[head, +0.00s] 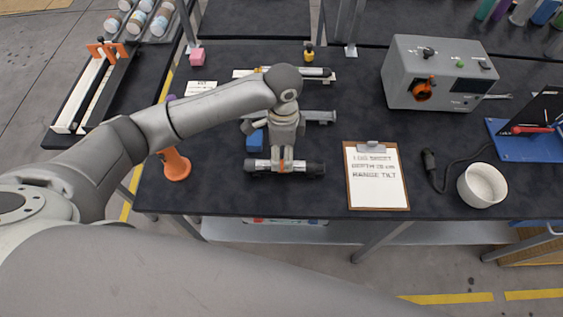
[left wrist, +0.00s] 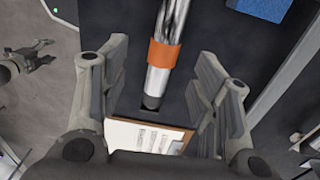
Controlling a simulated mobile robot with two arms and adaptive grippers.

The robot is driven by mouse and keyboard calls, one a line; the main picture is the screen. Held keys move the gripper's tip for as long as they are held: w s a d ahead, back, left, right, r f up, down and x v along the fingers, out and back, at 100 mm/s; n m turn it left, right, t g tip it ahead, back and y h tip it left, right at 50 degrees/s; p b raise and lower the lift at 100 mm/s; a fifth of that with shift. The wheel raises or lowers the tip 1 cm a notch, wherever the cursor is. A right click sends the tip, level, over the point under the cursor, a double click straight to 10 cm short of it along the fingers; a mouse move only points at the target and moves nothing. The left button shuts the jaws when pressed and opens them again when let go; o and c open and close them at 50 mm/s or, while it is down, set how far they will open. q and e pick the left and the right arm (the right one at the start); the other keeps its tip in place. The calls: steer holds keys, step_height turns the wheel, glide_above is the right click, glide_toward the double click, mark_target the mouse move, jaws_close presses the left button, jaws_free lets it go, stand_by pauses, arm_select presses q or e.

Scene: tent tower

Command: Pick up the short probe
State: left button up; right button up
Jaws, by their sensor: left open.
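A short silver probe (head: 257,165) with an orange band and black ends lies crosswise near the table's front edge. I take it to be the short probe. My left gripper (head: 285,163) is above its middle, pointing down. In the left wrist view, the probe (left wrist: 168,40) runs between the spread fingers of the left gripper (left wrist: 165,95), with its orange band near the middle. The fingers look apart from it; contact cannot be told. A small dark gripper (left wrist: 40,55), apparently my right one, shows at the left of the wrist view.
A grey rod (head: 320,116) lies behind my left gripper, and a longer black-ended one (head: 312,72) lies farther back. A blue block (head: 255,140) and an orange stand (head: 176,165) are to the left. A clipboard (head: 377,200) and white bowl (head: 482,186) are to the right.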

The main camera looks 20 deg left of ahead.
mark_target(281, 162)
arm_select(q)
steer(key=f+p, duration=0.1)
steer(key=f, duration=0.1)
steer(key=f+p, duration=0.1)
steer(key=f, duration=0.2)
steer(key=shift+a+f, duration=0.2)
steer(key=shift+f, duration=0.3)
steer(key=shift+w, duration=0.1)
jaws_close()
steer(key=shift+r, duration=0.2)
